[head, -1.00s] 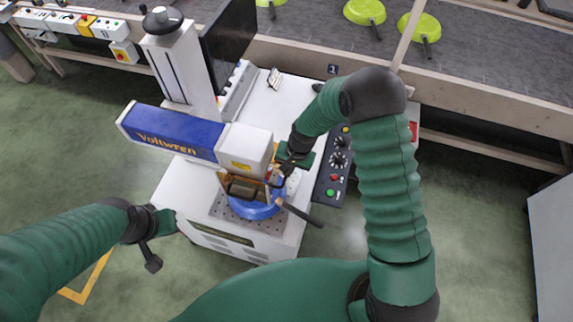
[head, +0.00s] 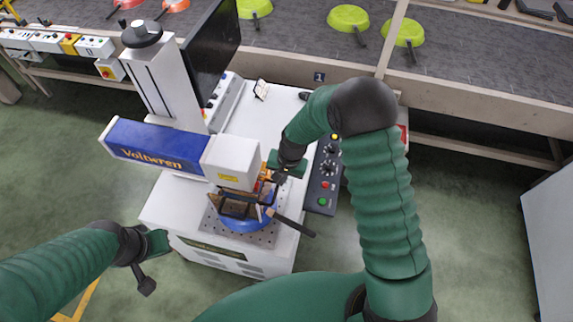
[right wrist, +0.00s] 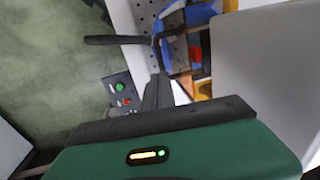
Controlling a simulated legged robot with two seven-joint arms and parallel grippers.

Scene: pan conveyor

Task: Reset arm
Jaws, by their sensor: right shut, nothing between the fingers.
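My right gripper (head: 272,186) is at the right side of the marking machine's head, above the blue pan. In the right wrist view its dark fingers (right wrist: 158,92) are together and empty, close to a brown-and-black frame. The blue pan (head: 243,225) rests on the perforated plate under the machine head, its dark handle (head: 297,226) pointing right and toward me. The frame hides part of the pan. The pan also shows in the right wrist view (right wrist: 172,58). My left gripper (head: 150,266) hangs at the left, clear of the white cabinet; its finger opening is unclear.
The blue-and-white machine head (head: 180,153) overhangs the plate. A control panel (head: 325,178) with buttons lies right of my right gripper. A conveyor (head: 290,50) with green pans (head: 348,18) runs behind. Open floor lies to both sides.

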